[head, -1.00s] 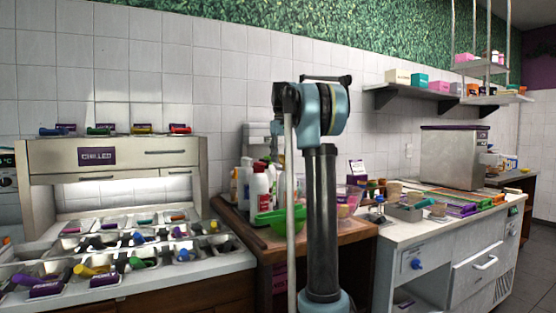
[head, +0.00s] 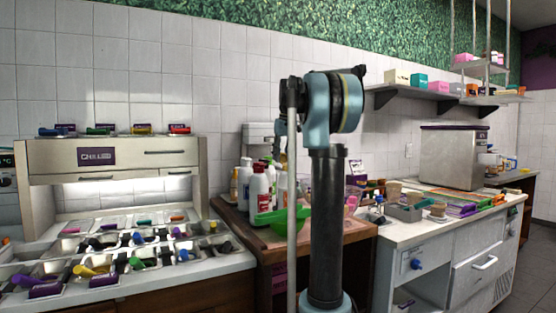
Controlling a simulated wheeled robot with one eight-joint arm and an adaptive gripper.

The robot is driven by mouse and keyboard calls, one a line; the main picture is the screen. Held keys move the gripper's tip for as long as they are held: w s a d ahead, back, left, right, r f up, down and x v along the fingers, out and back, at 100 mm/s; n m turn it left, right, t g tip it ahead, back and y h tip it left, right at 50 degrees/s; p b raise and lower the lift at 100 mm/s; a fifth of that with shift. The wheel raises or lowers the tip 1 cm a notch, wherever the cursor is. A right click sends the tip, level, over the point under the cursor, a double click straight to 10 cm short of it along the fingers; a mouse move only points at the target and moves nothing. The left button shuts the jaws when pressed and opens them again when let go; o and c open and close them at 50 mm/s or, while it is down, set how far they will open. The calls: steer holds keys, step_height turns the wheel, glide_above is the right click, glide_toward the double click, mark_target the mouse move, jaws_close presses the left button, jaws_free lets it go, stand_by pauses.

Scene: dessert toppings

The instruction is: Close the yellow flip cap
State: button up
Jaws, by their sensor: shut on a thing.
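No flip cap can be made out clearly as yellow and open or closed. A group of white bottles (head: 259,190) stands on the wooden counter left of my arm, some with red caps; a bottle (head: 234,184) at its left edge has an orange-yellow top, too small to read. A yellow-handled item (head: 92,270) lies on the toppings counter at the lower left, and a smaller yellow one (head: 142,129) sits on top of the cabinet. My arm rises in the middle of the view and hides part of the bottles' counter. My gripper cannot be made out.
A green bowl or scoop (head: 283,219) sits at the wooden counter's (head: 285,240) front, beside the bottles. The toppings counter (head: 215,264) at left holds several small trays. The white counter (head: 400,232) at right carries cups, a grey bin (head: 406,213) and a steel box (head: 454,157).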

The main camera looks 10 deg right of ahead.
mark_target(283, 157)
steer(key=t, duration=0.1)
steer(key=s+t+y, duration=0.1)
steer(key=t, duration=0.2)
steer(key=shift+s+d+r, duration=0.3)
steer(key=shift+s+d, duration=0.05)
steer(key=shift+s, duration=0.05)
steer(key=t, duration=0.1)
steer(key=s+t+y, duration=0.1)
steer(key=t, duration=0.1)
steer(key=s+t+y, duration=0.1)
steer(key=t, duration=0.1)
steer(key=shift+d+f, duration=0.1)
steer(key=shift+d, duration=0.25)
steer(key=t, duration=0.1)
steer(key=s+t+y, duration=0.1)
steer(key=t, duration=0.1)
steer(key=shift+d+f, duration=0.15)
steer(key=shift+f, duration=0.15)
steer(key=shift+s+d+f+t+y, duration=0.1)
steer(key=shift+s+f+t+y, duration=0.2)
steer(key=shift+t, duration=0.65)
steer(key=shift+s+d+f+t+y, duration=0.1)
steer(key=shift+s+f+t+y, duration=0.2)
steer(key=shift+t, duration=0.65)
steer(key=o, duration=0.7)
